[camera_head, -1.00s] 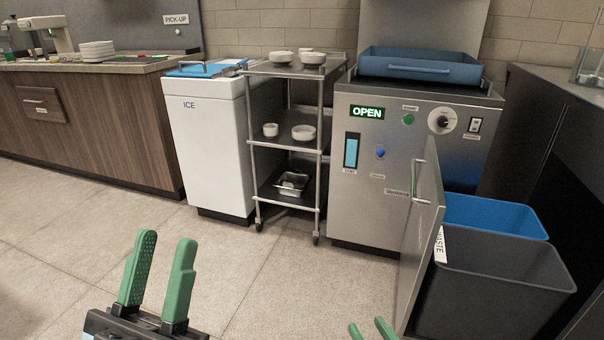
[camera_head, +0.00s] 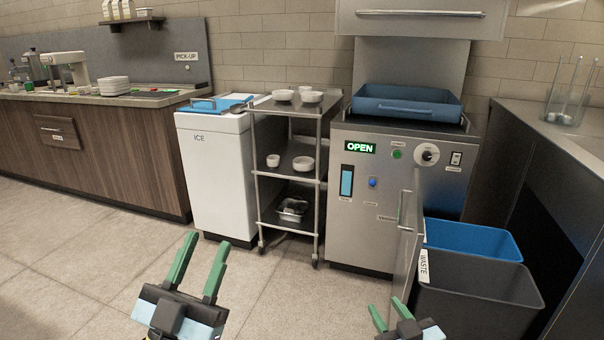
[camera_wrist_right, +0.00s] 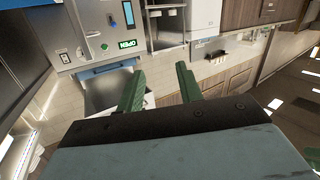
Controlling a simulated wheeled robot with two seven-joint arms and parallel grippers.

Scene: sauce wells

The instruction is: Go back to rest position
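My left gripper (camera_head: 201,266) is at the lower left of the head view, over the floor, with its green fingers apart and nothing between them. My right gripper (camera_head: 390,318) is at the bottom of the head view, in front of the machine with the OPEN sign. In the right wrist view its two green fingers (camera_wrist_right: 158,88) stand apart with nothing between them. Neither gripper touches anything in view.
A wheeled shelf rack (camera_head: 319,196) holds several white bowls. A white ICE chest (camera_head: 210,180) stands left. The floor in front is clear.

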